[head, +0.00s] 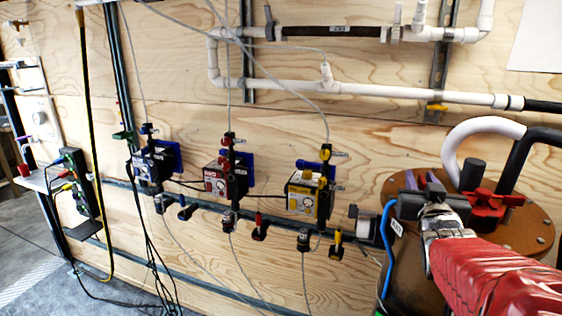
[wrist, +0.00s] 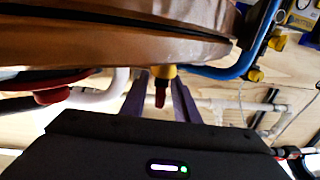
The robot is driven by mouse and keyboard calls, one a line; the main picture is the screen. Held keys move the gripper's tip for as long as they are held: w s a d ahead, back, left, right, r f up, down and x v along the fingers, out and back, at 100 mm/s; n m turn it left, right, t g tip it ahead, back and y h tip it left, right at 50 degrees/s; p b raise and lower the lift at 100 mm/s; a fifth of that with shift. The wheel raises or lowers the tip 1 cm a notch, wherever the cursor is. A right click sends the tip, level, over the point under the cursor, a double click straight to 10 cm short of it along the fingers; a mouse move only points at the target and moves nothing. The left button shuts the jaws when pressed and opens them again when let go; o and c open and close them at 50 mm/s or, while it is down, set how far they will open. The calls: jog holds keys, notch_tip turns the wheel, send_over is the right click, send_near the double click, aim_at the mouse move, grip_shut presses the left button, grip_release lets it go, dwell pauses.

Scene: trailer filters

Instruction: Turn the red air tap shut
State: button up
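A larger red knob (head: 487,207) sits on the lid, right of my gripper.
A blue hose (head: 386,245) runs down the tank's left side. White (head: 470,132) and black (head: 522,160) hoses rise behind the lid. Blue (head: 155,168), red (head: 228,180) and yellow (head: 308,197) pump units line the plywood wall to the left.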

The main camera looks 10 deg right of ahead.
jog(key=shift+x, duration=1.05)
jog(key=shift+w, duration=0.1)
jog(key=shift+c, duration=0.5)
grip_shut()
